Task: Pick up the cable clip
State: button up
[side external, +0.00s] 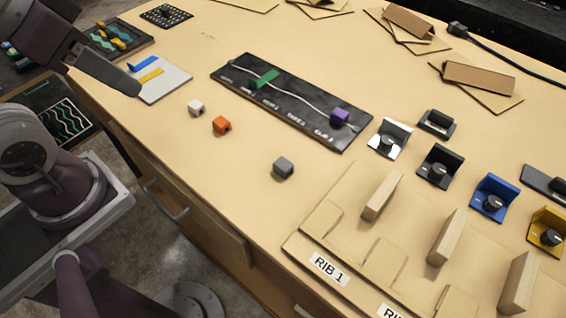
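Small block-like pieces that look like cable clips lie loose on the table: a white clip (196,107), an orange clip (222,125) and a grey clip (283,167). A purple clip (340,117) and a green clip (265,79) sit on a black board (300,118) along a pale cable (295,98). The dark end of my arm, with my gripper (134,90), is at the upper left, over or near a white card, apart from all the clips. Its fingers cannot be made out clearly. It does not appear to hold a clip.
Blue (494,197), yellow (547,231), black (439,166) and white (390,138) knob brackets stand at the right. Upright wooden blocks (447,236) rise from the rib panel in front. Cardboard pieces (478,78) lie at the back. The table around the loose clips is clear.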

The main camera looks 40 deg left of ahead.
jog(key=shift+o, duration=0.4)
jog(key=o, duration=0.3)
jog(key=m+g, duration=0.6)
jog(key=m, duration=1.2)
send_over(282, 162)
jog(key=f, duration=1)
jog(key=shift+d, duration=0.2)
jog(key=f, duration=0.7)
jog(key=shift+a+f, duration=0.15)
jog(key=shift+a, duration=0.05)
